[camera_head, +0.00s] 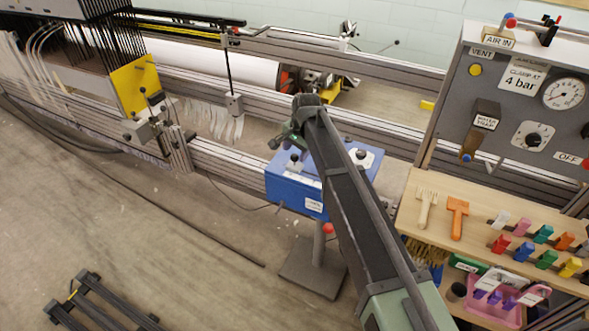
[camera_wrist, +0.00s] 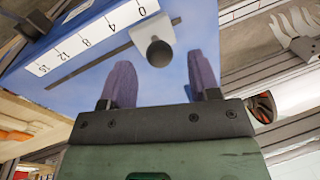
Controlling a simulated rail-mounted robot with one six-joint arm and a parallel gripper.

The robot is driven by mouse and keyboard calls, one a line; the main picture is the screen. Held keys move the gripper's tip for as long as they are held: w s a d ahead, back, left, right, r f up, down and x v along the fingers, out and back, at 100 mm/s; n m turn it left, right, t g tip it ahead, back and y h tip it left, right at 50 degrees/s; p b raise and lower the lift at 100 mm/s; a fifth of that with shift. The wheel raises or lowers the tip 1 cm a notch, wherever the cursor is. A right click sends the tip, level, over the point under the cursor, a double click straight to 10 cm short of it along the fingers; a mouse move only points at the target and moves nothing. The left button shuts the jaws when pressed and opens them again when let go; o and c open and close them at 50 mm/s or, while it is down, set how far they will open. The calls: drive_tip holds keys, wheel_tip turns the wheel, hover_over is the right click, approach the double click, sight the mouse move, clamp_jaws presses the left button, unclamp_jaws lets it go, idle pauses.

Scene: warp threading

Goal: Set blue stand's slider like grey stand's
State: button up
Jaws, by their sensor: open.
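The blue stand (camera_head: 288,186) stands right of centre in the head view, on a post with a flat foot. Its blue top (camera_wrist: 90,82) fills much of the wrist view, with a slot beside a white scale (camera_wrist: 68,47) marked 0 to 16. The slider (camera_wrist: 145,33) is a pale block with a round knob (camera_wrist: 158,53), close to the 0 end. My gripper (camera_wrist: 162,82) is open, its purple fingers apart on either side below the knob; I cannot tell if they touch it. In the head view my gripper (camera_head: 289,142) is over the blue stand. I cannot identify the grey stand.
A grey air panel (camera_head: 497,110) with a gauge stands at the right. Below it a wooden bench (camera_head: 425,222) holds brushes and coloured clips. Loom rails (camera_head: 235,165) run behind the blue stand. A dark low frame (camera_head: 100,305) lies front left; the floor between is mostly clear.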

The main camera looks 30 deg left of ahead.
sight(295, 154)
drive_tip(key=f, duration=0.1)
drive_tip(key=f+b, duration=0.2)
drive_tip(key=f, duration=0.1)
drive_tip(key=shift+a, duration=0.35)
drive_tip(key=shift+r, duration=0.1)
